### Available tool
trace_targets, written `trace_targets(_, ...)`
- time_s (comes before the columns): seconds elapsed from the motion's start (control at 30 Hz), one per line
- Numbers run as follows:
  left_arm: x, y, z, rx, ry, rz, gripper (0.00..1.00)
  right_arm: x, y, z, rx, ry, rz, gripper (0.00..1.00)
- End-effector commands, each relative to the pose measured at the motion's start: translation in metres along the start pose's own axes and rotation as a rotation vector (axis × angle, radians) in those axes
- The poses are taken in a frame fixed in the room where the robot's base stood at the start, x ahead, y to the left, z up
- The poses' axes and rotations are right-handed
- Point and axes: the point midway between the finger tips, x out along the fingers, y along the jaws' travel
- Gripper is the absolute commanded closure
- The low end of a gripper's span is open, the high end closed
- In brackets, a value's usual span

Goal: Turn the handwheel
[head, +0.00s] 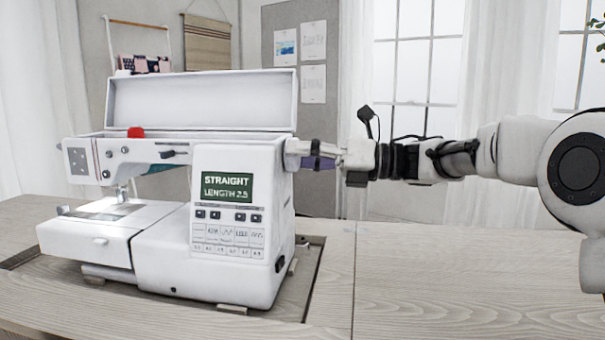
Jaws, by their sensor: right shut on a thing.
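The white sewing machine (165,240) stands on the cabinet top with its lid (200,100) open. Its screen (226,187) reads "STRAIGHT" and "LENGTH 2.5". The handwheel (293,153) is on the machine's right end, near the top, and is partly hidden by my gripper. My right gripper (318,153) comes in level from the right and is shut on the handwheel. My left gripper is not in view.
The wooden cabinet top (440,270) is clear to the right of the machine. The machine sits in a dark-edged cutout (312,275). A pinboard (300,50) and curtained windows are behind.

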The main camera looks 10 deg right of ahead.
Motion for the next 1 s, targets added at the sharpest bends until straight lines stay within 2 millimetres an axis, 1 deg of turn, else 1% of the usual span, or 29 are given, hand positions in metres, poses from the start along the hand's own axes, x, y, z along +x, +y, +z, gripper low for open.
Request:
trace_targets(0.03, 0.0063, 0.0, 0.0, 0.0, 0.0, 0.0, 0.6, 0.0005, -0.0021, -0.0038, -0.017, 0.004, 0.0, 0.74)
trace_targets(0.2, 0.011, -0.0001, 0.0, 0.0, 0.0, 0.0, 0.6, 0.0006, -0.0013, -0.0025, -0.059, 0.008, 0.0, 0.74)
trace_targets(0.67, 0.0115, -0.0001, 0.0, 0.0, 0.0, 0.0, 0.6, 0.0006, -0.0005, -0.0011, -0.072, 0.008, 0.0, 0.74)
trace_targets(0.7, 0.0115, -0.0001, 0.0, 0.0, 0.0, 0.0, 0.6, 0.0006, -0.0005, -0.0011, -0.071, 0.008, 0.0, 0.28)
trace_targets(0.73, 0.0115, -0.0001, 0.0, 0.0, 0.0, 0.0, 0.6, 0.0006, -0.0005, -0.001, -0.071, 0.008, 0.0, 0.18)
trace_targets(0.77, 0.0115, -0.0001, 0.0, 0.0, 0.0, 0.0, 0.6, 0.0006, -0.0005, -0.001, -0.071, 0.008, 0.0, 0.14)
trace_targets(1.0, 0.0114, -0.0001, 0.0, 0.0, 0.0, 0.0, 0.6, 0.0002, -0.0002, -0.0004, -0.072, 0.006, 0.001, 0.14)
